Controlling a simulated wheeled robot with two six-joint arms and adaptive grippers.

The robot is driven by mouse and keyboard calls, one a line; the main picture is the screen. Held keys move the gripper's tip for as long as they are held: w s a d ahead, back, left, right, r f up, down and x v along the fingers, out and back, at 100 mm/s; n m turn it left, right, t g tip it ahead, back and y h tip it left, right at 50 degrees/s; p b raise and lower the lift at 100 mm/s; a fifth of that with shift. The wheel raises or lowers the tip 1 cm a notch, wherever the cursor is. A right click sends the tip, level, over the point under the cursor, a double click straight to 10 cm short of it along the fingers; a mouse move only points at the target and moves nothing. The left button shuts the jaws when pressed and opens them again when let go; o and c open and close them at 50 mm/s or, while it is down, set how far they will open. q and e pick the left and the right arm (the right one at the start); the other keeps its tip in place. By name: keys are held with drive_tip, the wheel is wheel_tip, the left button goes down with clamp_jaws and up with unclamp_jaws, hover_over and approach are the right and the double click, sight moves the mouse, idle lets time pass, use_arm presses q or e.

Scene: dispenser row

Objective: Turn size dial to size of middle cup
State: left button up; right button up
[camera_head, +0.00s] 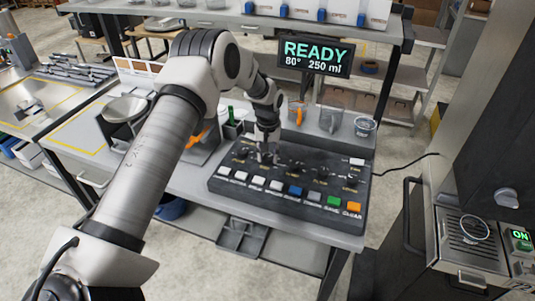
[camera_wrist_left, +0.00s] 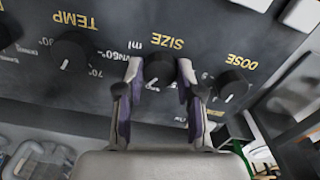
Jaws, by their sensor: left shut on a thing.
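My left gripper (camera_head: 266,156) reaches down onto the dark control panel (camera_head: 225,183). In the left wrist view its two fingers stand on either side of the black SIZE dial (camera_wrist_left: 160,69) and are shut on it. The dial's white mark points toward the lower left in that view. The TEMP dial (camera_wrist_left: 74,50) and DOSE dial (camera_wrist_left: 231,86) sit on either side, apart from the fingers. The display (camera_head: 314,57) reads READY, 80°, 250 ml. A clear cup (camera_head: 364,127) stands behind the panel; which cup is the middle one, I cannot tell. My right gripper is not in view.
Colored buttons, including a green one (camera_head: 333,201) and an orange one (camera_head: 353,207), line the panel's front edge. A machine with a clear glass (camera_head: 474,229) stands at the right. Shelves with blue-tapped dispensers (camera_head: 321,16) are behind. A metal bowl (camera_head: 127,107) is left of the panel.

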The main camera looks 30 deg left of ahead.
use_arm(q)
drive_tip(key=n, duration=0.4)
drive_tip(key=shift+f+n+p, duration=0.1)
drive_tip(key=shift+n+p, duration=0.2)
drive_tip(key=shift+p, duration=0.1)
drive_tip(key=n, duration=0.3)
drive_tip(key=shift+n+p, duration=0.3)
drive_tip(key=shift+p, duration=0.1)
drive_tip(key=n+p, duration=0.1)
drive_tip(key=n, duration=0.3)
drive_tip(key=shift+f+n, duration=0.15)
drive_tip(key=shift+n, duration=1.45)
drive_tip(key=shift+s, duration=0.1)
drive_tip(key=shift+f, duration=0.1)
